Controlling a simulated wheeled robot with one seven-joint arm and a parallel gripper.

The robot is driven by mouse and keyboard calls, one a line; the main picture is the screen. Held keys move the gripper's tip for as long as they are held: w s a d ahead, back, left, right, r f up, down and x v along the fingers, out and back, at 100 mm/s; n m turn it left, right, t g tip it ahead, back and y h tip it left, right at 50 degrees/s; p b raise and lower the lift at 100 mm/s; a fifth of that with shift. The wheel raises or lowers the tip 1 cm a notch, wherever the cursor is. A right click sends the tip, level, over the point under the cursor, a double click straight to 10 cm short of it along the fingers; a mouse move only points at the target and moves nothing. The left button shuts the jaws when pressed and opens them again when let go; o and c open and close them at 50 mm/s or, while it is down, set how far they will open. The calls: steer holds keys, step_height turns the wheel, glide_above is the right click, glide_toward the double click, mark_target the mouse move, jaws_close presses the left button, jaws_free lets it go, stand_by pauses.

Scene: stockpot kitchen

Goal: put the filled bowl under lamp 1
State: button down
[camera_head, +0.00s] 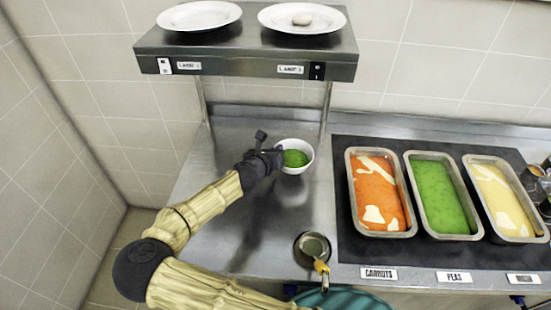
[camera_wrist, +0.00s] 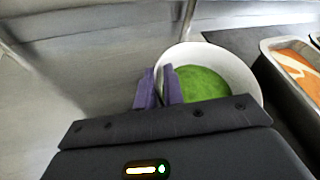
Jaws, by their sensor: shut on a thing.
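A white bowl (camera_head: 300,168) with green soup in it stands upright over the steel counter, near the front of the right-hand part of the lamp shelf. I cannot tell whether it touches the counter. My gripper (camera_head: 279,155) is shut on the bowl's left rim. In the wrist view the purple fingers (camera_wrist: 158,88) pinch the near left wall of the bowl (camera_wrist: 235,65). The lamp shelf (camera_head: 250,62) carries a left label (camera_head: 188,66) and a right label (camera_head: 290,69); their numbers are too small to read surely.
Two white plates (camera_head: 200,15) (camera_head: 302,18) sit on the shelf, the right one with a pale lump. Pans of orange (camera_head: 379,190), green (camera_head: 441,195) and pale yellow (camera_head: 502,197) food stand at the right. A ladle (camera_head: 313,246) lies in front. The counter's left is clear.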

steer(key=shift+f, duration=2.05)
steer(key=c, duration=1.5)
jaws_free()
steer(key=shift+s, duration=0.1)
steer(key=b+v, duration=0.1)
steer(key=v, duration=1.1)
